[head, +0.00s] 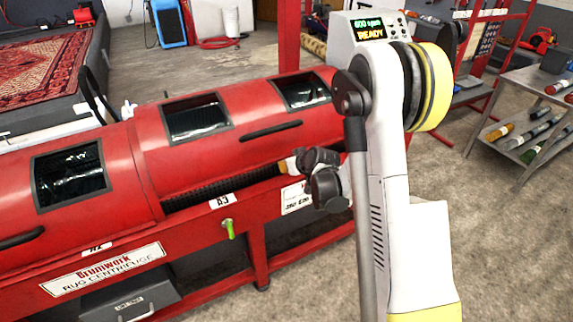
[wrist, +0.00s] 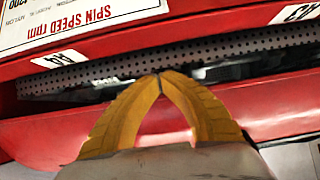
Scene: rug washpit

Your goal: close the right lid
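The right lid (head: 240,120) is the red curved cover at the right of the centrifuge, with two windows and a dark handle (head: 270,131). It stands partly open: a gap along its lower edge shows the dark perforated drum (head: 215,190). The drum also shows in the upside-down wrist view (wrist: 225,52), between the labelled red front panel (wrist: 190,12) and a red surface, apparently the lid (wrist: 40,135). My gripper (head: 286,165) is at the gap's right part, below the handle. In the wrist view its yellow fingers (wrist: 158,76) meet at the tips, with nothing visible between them. Contact with the lid is unclear.
The left lid (head: 110,165) appears closed. A green-handled latch (head: 229,228) hangs on the front frame. A control box (head: 366,32) reading "READY" stands behind my arm. A steel cart (head: 520,85) with bottles is at the right. Open concrete floor (head: 510,240) lies at front right.

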